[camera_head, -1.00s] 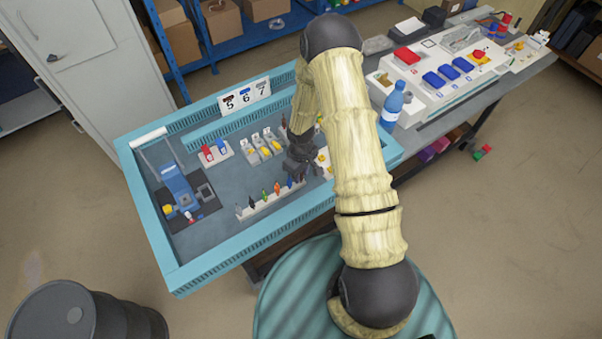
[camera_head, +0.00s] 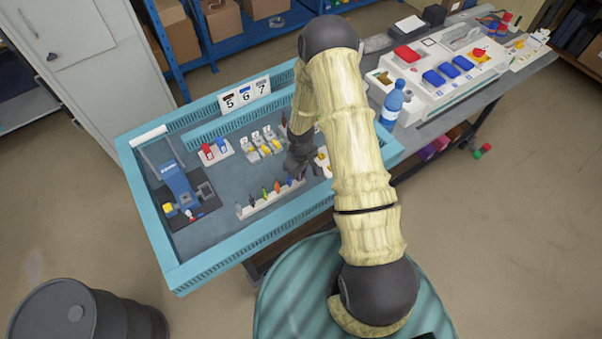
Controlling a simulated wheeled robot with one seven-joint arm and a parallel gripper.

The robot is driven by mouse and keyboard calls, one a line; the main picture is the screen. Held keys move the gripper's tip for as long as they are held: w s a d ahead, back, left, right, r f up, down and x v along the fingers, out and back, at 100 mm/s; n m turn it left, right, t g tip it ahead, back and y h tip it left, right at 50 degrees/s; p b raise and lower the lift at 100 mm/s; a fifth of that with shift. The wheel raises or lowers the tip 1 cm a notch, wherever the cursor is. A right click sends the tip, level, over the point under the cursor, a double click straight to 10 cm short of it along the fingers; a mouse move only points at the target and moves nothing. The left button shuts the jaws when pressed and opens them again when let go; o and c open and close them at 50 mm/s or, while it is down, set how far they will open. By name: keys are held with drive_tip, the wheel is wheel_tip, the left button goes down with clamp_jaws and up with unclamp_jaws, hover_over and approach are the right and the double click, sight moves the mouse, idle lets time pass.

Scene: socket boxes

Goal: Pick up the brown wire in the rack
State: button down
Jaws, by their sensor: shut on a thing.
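The white wire rack (camera_head: 272,200) stands at the front of the blue-rimmed workbench tray. Several upright wires show in it, among them black, green, orange and blue ones. My gripper (camera_head: 299,171) is at the rack's right end, pointing down, with its fingers low by the last place beside the blue wire (camera_head: 289,182). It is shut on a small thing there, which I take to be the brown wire. The fingers hide it, so its colour and whether it is clear of the rack cannot be told.
A blue device (camera_head: 177,188) stands at the tray's left. Red and blue pieces (camera_head: 214,151) and grey-yellow sockets (camera_head: 262,145) sit behind the rack. A number sign (camera_head: 246,95) stands at the back. A bottle (camera_head: 392,104) is beyond the tray, right of my arm.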

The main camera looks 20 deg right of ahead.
drive_tip(key=shift+r, duration=0.15)
wheel_tip(320, 180, up, 9)
drive_tip(key=shift+b, duration=1.05)
drive_tip(key=shift+r, duration=0.4)
drive_tip(key=m+p, duration=0.3)
drive_tip(key=p, duration=0.1)
drive_tip(key=shift+s+a+f, duration=0.1)
drive_tip(key=shift+a+f, duration=0.05)
drive_tip(key=shift+a, duration=0.1)
drive_tip(key=m+p, duration=0.1)
drive_tip(key=f+m+p, duration=0.1)
drive_tip(key=shift+d+m, duration=0.15)
drive_tip(key=shift+m, duration=0.25)
drive_tip(key=shift+d+f+m, duration=0.15)
drive_tip(key=shift+f+m, duration=0.1)
drive_tip(key=shift+m, duration=0.15)
drive_tip(key=shift+f, duration=0.1)
